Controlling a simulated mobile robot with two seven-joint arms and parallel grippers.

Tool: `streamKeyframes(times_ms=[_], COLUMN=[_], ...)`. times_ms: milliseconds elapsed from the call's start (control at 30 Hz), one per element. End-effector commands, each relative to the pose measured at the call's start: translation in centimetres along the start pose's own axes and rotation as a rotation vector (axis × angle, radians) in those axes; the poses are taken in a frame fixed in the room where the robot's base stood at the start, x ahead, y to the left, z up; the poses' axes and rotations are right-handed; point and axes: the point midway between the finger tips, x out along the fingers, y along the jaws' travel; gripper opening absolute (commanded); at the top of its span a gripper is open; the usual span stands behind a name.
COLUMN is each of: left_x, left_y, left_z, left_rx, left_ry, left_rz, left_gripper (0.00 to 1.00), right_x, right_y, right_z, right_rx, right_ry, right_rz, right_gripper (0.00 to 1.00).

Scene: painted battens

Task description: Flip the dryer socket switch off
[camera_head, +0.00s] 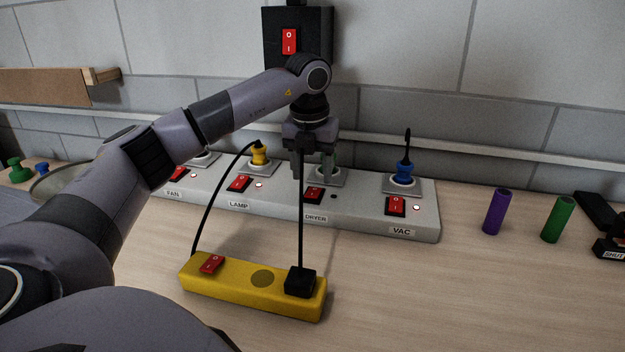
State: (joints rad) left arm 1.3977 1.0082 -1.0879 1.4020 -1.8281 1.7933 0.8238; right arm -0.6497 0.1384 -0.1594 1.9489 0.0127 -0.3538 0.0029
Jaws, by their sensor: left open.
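The grey socket strip (368,222) has several labelled sockets with red rocker switches. The dryer switch (314,196) is red, above the DRYER label (315,218), and partly hidden by a black cord. The small light to its right looks dark, while the lamp and vac lights look lit. A green plug in the dryer socket is mostly hidden behind my left gripper (314,170). This gripper is open, pointing down in front of the dryer socket, with its fingertips above the dryer switch in the picture. I cannot tell whether it touches anything. My right gripper is not in view.
A yellow power strip (235,284) with a red switch and black plug (300,282) lies in front. Its cord reaches the yellow lamp plug (259,154). A blue plug (403,172) stands at VAC. Purple (497,212) and green (557,219) cylinders stand right. A black switch box (312,42) is behind.

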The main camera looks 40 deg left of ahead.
Motion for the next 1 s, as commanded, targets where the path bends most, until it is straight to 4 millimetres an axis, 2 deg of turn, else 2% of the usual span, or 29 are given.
streamKeyframes(times_ms=[100, 300, 1000], left_x=[-2.0, -3.7, -3.8], left_y=[-0.1, 0.0, 0.0], left_z=[0.0, 0.0, 0.0], left_rx=[0.0, 0.0, 0.0], left_ry=[-0.002, 0.0, 0.001], left_rz=[-0.002, 0.0, 0.001], left_gripper=[0.55, 0.55, 0.55], right_x=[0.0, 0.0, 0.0], right_y=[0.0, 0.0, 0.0], right_z=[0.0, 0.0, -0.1], right_rx=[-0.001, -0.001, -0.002], right_ry=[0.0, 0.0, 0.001], right_rz=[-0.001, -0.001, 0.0], right_gripper=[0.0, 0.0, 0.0])
